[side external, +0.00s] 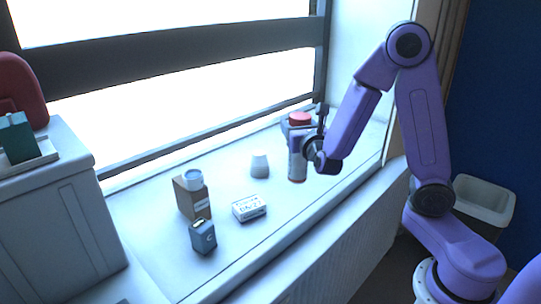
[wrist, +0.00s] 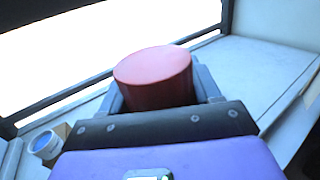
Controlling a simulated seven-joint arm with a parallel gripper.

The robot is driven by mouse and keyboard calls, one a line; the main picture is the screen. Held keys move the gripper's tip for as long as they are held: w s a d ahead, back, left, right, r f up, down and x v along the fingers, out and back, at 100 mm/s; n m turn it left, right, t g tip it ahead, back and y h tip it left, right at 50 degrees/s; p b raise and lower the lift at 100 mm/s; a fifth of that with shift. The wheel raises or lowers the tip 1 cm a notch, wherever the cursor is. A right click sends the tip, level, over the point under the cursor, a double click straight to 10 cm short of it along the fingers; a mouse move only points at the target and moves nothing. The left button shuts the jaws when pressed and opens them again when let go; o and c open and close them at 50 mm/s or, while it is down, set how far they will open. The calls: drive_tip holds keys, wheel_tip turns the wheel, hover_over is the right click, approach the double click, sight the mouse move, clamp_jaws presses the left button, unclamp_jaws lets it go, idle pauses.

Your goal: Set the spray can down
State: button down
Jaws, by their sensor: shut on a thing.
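The spray can (side external: 297,168) has a red cap and a pale body with a reddish-brown band low down. It is upright at the right part of the white window sill (side external: 335,175). My gripper (side external: 299,138) is shut on the can from the right, below its cap. In the wrist view the red cap (wrist: 153,78) stands between the two grey fingers (wrist: 160,92), and the can's body is hidden below it. I cannot tell whether the can's bottom touches the sill.
On the sill to the left stand a white cup-like thing (side external: 260,164), a brown box (side external: 192,200) with a round white-and-blue thing (side external: 193,180) on top, a white labelled box (side external: 249,208) and a dark grey canister (side external: 203,237). The window frame (side external: 180,58) runs behind. The sill's right end looks clear.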

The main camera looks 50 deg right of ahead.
drive_tip(key=w+d+f, duration=0.2)
drive_tip(key=w+f, duration=1)
idle(0.5)
drive_tip(key=shift+f, duration=0.15)
drive_tip(key=shift+c, duration=1.1)
unclamp_jaws()
